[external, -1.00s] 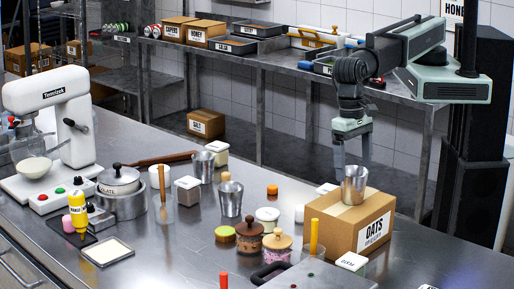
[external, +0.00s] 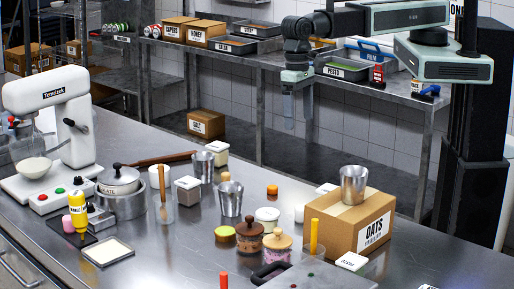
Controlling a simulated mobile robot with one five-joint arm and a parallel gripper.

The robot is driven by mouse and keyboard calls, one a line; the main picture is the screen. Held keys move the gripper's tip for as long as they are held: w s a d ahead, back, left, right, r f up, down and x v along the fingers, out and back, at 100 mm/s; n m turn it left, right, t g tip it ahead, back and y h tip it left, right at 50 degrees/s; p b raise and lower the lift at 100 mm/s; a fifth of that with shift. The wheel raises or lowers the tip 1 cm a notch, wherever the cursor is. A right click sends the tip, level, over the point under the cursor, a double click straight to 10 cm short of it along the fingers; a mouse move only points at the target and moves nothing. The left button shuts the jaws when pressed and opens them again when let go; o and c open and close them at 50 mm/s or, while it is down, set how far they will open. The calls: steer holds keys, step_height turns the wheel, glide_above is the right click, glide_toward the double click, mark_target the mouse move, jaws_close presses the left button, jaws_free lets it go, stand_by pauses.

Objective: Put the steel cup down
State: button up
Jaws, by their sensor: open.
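A steel cup (external: 354,185) stands upright on top of the cardboard OATS box (external: 336,222), near the box's back edge. My gripper (external: 299,122) is up and to the left of that cup, clear of it. Its fingers point down, apart and empty, above the floor gap behind the counter as seen here. Two more steel cups, one at the counter's middle (external: 230,199) and one farther back (external: 203,166), also stand upright.
Jars with lids (external: 277,250), a yellow stick (external: 314,237) and small white containers crowd the counter near the box. A mixer (external: 52,125) stands at the left. The counter right of the box is mostly clear.

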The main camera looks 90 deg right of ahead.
steer(key=w+d+n+h, duration=0.1)
steer(key=d+n, duration=0.5)
steer(key=d, duration=3.4)
steer(key=shift+w+d+n, duration=0.2)
steer(key=shift+w+n, duration=0.2)
steer(key=shift+w, duration=0.05)
stand_by(3.5)
